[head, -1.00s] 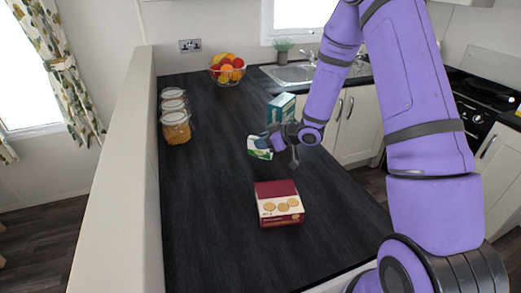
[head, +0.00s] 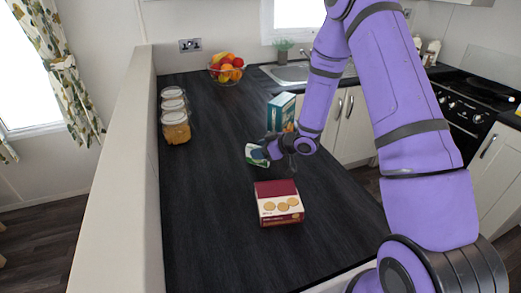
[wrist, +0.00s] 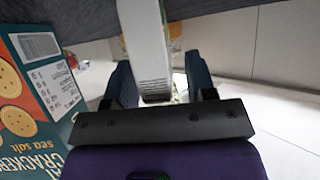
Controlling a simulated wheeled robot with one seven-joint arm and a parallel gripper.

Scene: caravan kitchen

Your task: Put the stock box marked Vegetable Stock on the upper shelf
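A small white and green box (head: 256,155) lies on the dark worktop; its label cannot be read. In the wrist view, a white side of the box (wrist: 147,50) with tiny print shows between my two fingers. My gripper (head: 269,149) is low over the worktop at the right end of the box and partly hides it. In the wrist view my gripper (wrist: 160,82) looks open around the box: a bright gap shows at the right finger, and the left finger is close to or touching it. No upper shelf shows.
A teal cracker box (head: 281,111) stands just behind my gripper and is close on the left in the wrist view (wrist: 30,95). A red and cream biscuit box (head: 279,204) lies in front. Several jars (head: 175,126) and a fruit bowl (head: 227,73) stand farther back.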

